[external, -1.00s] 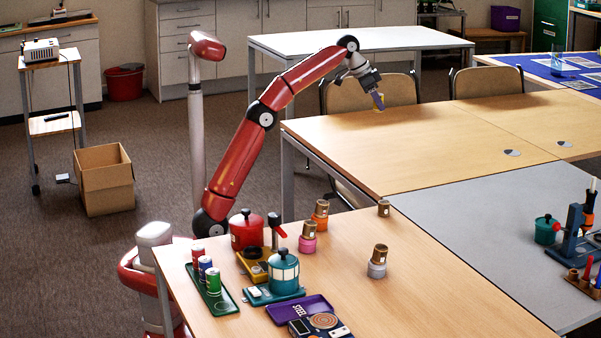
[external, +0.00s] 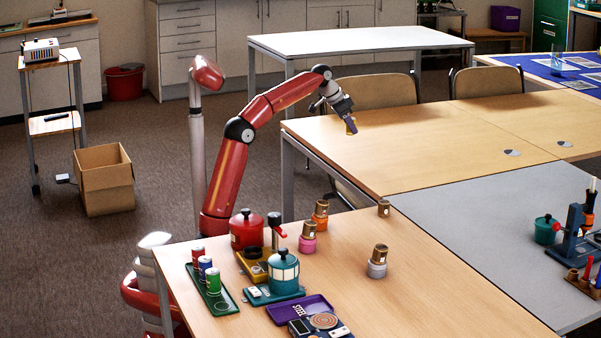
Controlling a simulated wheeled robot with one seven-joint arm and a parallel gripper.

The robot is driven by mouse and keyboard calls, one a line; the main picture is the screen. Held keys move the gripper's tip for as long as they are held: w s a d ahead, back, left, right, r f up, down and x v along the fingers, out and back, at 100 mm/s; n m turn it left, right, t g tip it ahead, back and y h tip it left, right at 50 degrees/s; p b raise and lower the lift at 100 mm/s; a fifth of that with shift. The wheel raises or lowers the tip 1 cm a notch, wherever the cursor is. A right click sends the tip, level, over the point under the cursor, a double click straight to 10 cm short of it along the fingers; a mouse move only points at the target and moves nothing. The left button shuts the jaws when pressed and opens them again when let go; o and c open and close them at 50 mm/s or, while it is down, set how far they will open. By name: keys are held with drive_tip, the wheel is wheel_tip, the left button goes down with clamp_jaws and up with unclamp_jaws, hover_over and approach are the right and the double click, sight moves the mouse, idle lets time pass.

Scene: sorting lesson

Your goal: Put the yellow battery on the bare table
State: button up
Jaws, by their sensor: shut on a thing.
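My gripper (external: 348,116) is at the end of the raised arm, pointing down and a little to the right.
A green tray (external: 228,306) holds red, blue and green cylinders. Nearby stand a red pot (external: 247,231), a teal pot (external: 284,272), a purple tray (external: 316,306) and several brass-topped pieces, one on a grey base (external: 377,268). A grey table (external: 480,225) adjoins on the right.

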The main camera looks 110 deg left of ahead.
drive_tip(key=shift+f+b, duration=1)
drive_tip(key=shift+f, duration=2.4)
drive_tip(key=shift+f, duration=0.15)
drive_tip(key=o, duration=1)
drive_tip(key=shift+o, duration=0.2)
